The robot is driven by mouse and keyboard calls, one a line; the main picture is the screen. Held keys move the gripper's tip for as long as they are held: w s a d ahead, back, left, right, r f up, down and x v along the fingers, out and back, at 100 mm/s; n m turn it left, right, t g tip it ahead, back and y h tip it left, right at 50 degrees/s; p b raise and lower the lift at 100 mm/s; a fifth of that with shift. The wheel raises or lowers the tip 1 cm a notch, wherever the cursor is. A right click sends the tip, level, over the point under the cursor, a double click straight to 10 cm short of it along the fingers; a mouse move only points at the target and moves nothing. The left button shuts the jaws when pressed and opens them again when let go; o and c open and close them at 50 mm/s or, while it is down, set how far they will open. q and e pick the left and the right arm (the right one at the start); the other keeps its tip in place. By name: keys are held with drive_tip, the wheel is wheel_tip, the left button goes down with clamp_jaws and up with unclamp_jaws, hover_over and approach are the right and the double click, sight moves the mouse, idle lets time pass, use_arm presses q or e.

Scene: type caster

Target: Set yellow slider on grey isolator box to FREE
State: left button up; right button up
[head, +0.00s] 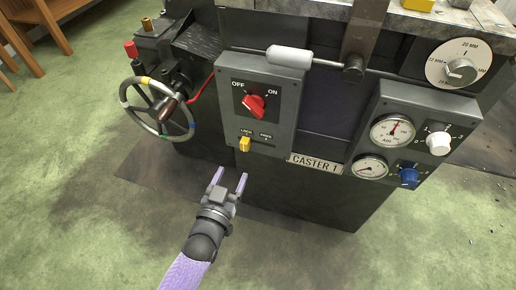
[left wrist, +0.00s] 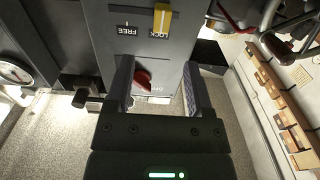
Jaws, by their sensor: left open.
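The grey isolator box (head: 270,100) is on the front of the dark machine, with a red rotary switch (head: 253,104) between OFF and ON. The yellow slider (head: 244,144) is low on the box, under the LOCK label at the left; the FREE label is to its right. In the left wrist view, turned over, the yellow slider (left wrist: 162,20) is by LOCK, with FREE to the left. My left gripper (head: 229,179) is open and empty, below the box and apart from the slider. Its two fingers (left wrist: 158,65) frame the box front in the wrist view. My right gripper is not in view.
A handwheel (head: 157,108) stands left of the box, with a red cable near it. A gauge panel (head: 428,103) with knobs is at the right. A bar with a white handle (head: 289,55) crosses above the box. Green floor in front is clear.

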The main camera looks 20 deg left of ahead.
sight(244, 147)
use_arm(q)
drive_tip(key=w+b, duration=0.1)
drive_tip(key=w, duration=0.1)
drive_tip(key=w+b, duration=0.2)
drive_tip(key=w, duration=0.1)
drive_tip(key=w+b, duration=0.1)
drive_tip(key=w, duration=0.2)
drive_tip(key=shift+w+f+b, duration=0.25)
drive_tip(key=shift+f+b, duration=0.05)
drive_tip(key=shift+w+r, duration=0.2)
drive_tip(key=shift+w, duration=0.3)
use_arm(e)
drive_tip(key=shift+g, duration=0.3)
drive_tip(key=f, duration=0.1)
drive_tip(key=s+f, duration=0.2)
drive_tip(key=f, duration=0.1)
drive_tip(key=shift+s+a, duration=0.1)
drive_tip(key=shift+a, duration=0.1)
use_arm(q)
drive_tip(key=shift+c, duration=0.5)
clamp_jaws()
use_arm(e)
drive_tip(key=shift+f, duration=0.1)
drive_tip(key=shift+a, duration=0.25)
